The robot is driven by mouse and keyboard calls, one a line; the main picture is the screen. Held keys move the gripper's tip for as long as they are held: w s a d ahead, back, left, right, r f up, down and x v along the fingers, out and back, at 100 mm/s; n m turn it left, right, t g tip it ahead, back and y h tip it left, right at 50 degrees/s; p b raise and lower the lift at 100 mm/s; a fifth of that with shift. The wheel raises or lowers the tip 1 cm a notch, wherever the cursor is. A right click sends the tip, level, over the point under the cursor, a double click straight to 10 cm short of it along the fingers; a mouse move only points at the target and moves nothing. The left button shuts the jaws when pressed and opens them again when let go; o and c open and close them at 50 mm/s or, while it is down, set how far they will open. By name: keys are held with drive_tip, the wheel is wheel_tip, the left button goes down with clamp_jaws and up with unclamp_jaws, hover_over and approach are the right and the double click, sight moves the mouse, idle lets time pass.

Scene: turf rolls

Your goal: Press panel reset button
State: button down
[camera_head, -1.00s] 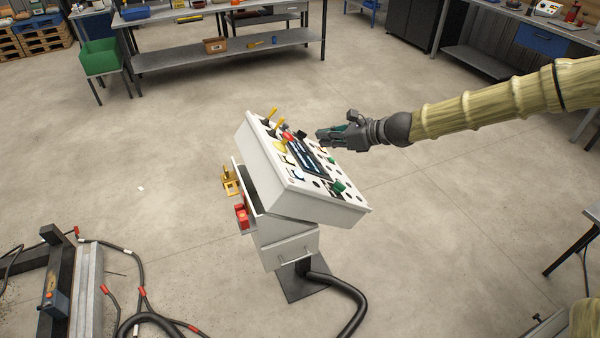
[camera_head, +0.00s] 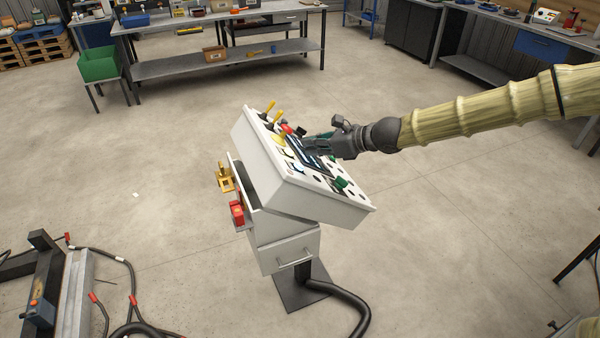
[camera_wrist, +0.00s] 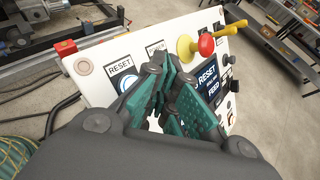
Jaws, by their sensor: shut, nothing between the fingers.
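The white control panel (camera_head: 320,190) stands tilted on a pedestal in the head view. In the wrist view, the panel face (camera_wrist: 95,90) carries a RESET label (camera_wrist: 119,66) with a round blue-and-white button (camera_wrist: 124,84) under it, partly hidden by my fingers. A dark screen (camera_wrist: 208,77) also reads RESET and FEED. My gripper (camera_head: 312,146) is over the upper middle of the panel face, close to the screen. In the wrist view my gripper (camera_wrist: 174,62) is shut and empty, its green-padded fingers covering part of the panel. I cannot tell whether the fingertips touch it.
A red mushroom button (camera_wrist: 206,44) on a yellow base and yellow levers (camera_head: 269,107) project from the panel. A black hose (camera_head: 345,292) runs from the pedestal. Open concrete floor surrounds it; workbenches (camera_head: 230,62) stand behind.

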drive_tip(key=shift+s+a+f+b, duration=0.2)
drive_tip(key=shift+a+f+b, duration=0.45)
drive_tip(key=shift+b, duration=0.65)
drive_tip(key=shift+f, duration=0.1)
drive_tip(key=shift+s+a+f+b, duration=0.25)
drive_tip(key=shift+a+f+b, duration=0.35)
drive_tip(key=shift+b, duration=1.05)
idle(1.5)
drive_tip(key=shift+d+r+p, duration=0.15)
drive_tip(key=shift+d+p, duration=0.05)
drive_tip(key=shift+p, duration=0.25)
drive_tip(key=shift+w+d+r+p, duration=0.15)
drive_tip(key=shift+d+r+p, duration=0.2)
drive_tip(key=shift+p, duration=0.4)
drive_tip(key=shift+r, duration=0.1)
drive_tip(key=d+r+p, duration=0.1)
drive_tip(key=r+p, duration=0.1)
drive_tip(key=p, duration=0.2)
drive_tip(key=w+d+r+p, duration=0.1)
drive_tip(key=d+r+p, duration=0.1)
drive_tip(key=p, duration=0.2)
drive_tip(key=shift+w, duration=0.1)
idle(0.3)
